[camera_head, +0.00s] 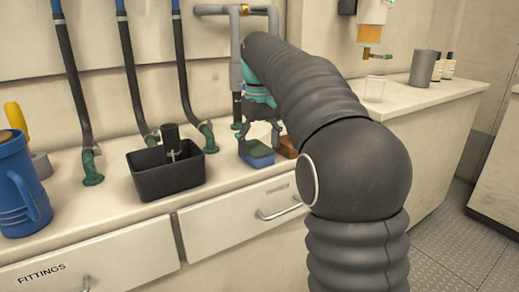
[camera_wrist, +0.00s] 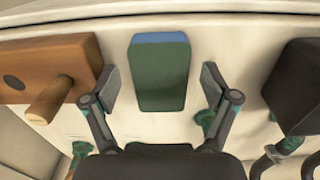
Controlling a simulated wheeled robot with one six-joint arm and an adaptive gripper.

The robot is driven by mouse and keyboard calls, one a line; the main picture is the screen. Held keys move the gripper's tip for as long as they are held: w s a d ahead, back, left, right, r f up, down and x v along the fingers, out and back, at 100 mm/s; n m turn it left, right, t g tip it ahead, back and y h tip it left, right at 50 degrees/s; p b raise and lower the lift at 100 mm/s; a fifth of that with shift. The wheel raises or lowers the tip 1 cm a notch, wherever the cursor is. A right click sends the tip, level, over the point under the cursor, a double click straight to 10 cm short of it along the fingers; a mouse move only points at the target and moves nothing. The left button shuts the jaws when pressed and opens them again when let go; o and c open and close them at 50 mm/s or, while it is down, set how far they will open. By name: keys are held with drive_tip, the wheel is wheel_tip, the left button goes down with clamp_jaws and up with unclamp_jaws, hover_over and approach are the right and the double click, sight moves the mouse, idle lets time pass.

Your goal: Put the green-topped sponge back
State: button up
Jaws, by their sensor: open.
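The green-topped sponge (camera_head: 257,153) is a small block with a green top and a blue body. It lies on the pale counter, between the black bin and a brown wooden object. In the wrist view the sponge (camera_wrist: 160,72) sits between the two fingers, with a gap on each side. My gripper (camera_head: 260,132) is above the sponge, pointing down; its fingers also show in the wrist view (camera_wrist: 161,85). It is open and holds nothing. The far side of the counter behind my arm is hidden.
A black bin (camera_head: 149,181) stands left of the sponge, and a wooden block with a peg (camera_wrist: 40,68) stands on its other side. A blue jug (camera_head: 18,190) is at the far left. Hoses with green fittings (camera_head: 92,166) rise behind. A clear cup (camera_head: 375,88) stands right.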

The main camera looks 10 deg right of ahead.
sight(260, 151)
wheel_tip(260, 151, up, 10)
drive_tip(key=p, duration=0.3)
drive_tip(key=shift+r, duration=0.2)
drive_tip(key=s+f+m+t, duration=0.1)
drive_tip(key=s+f, duration=0.1)
drive_tip(key=s, duration=0.5)
drive_tip(key=s+f+m+t, duration=0.1)
drive_tip(key=s+f+t, duration=0.15)
drive_tip(key=s, duration=0.45)
drive_tip(key=s+f+m+t, duration=0.1)
drive_tip(key=s+f+t, duration=0.1)
drive_tip(key=s+f, duration=1.3)
drive_tip(key=shift+a+f+m, duration=0.2)
drive_tip(key=shift+f+m, duration=0.1)
drive_tip(key=shift+f, duration=0.4)
